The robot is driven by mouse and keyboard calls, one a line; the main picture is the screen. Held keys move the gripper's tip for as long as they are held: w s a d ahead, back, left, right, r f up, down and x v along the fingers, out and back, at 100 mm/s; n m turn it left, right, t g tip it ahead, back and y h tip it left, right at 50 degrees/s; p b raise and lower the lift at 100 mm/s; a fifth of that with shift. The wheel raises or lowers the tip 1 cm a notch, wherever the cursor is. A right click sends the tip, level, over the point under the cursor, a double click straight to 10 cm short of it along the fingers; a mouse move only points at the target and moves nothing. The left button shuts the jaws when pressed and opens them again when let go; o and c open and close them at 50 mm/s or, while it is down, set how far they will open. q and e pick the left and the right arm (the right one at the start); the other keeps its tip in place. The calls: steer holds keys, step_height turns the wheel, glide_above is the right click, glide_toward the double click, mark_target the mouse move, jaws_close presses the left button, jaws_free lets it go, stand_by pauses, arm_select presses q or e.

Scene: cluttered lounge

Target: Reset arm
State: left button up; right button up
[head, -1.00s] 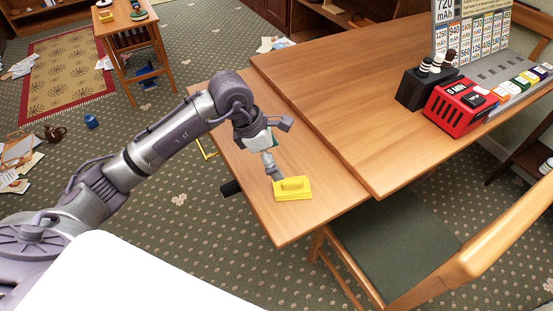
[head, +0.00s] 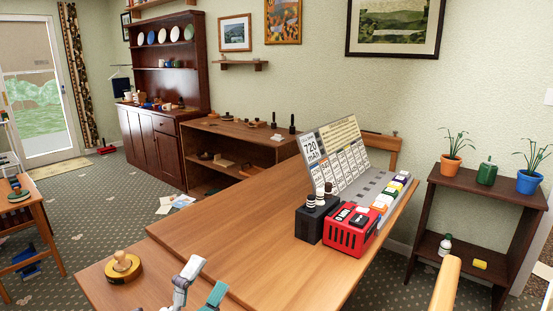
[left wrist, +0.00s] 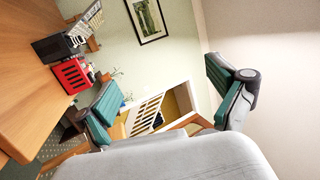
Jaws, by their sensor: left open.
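My left gripper (head: 201,285) shows at the bottom edge of the head view, its fingers apart over the near part of the wooden table (head: 235,255). In the left wrist view the two teal-padded fingers (left wrist: 165,80) are wide apart with nothing between them. Beyond them show a wall, a picture and a white slatted thing. The left arm itself is mostly below the head view. My right gripper is in neither view.
A round yellow thing with a wooden knob (head: 122,266) sits on the table's near left. A red box (head: 350,230), a black holder (head: 316,219) and a label board (head: 340,155) stand towards the right. A dark plant shelf (head: 480,195) stands right.

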arm_select(q)
steer(key=s+a+f+n+g+y, duration=0.35)
steer(key=a+f+n+y, duration=0.25)
steer(key=f+n, duration=0.35)
steer(key=s+a+f+n+g+y, duration=0.35)
steer(key=a+f+n+y, duration=0.3)
steer(key=f+n, duration=0.3)
steer(key=s+d+f+n+g+h, duration=0.1)
steer(key=s+d+f+g, duration=0.1)
steer(key=s+f+g, duration=0.5)
steer(key=s+d+f+n+g+h, duration=0.1)
steer(key=s+d+f+g, duration=0.15)
steer(key=s+f, duration=0.45)
step_height(320, 180, down, 20)
steer(key=s+g+p, duration=0.2)
steer(key=s, duration=0.1)
steer(key=s+a+f+p, duration=0.1)
steer(key=s+a+f, duration=0.1)
steer(key=s+f, duration=0.5)
steer(key=s+a+f+p, duration=0.1)
steer(key=s+a+f, duration=0.1)
steer(key=s+f, duration=0.6)
steer(key=shift+s+f+g, duration=0.3)
steer(key=shift+s+g, duration=0.15)
steer(key=shift+s, duration=0.6)
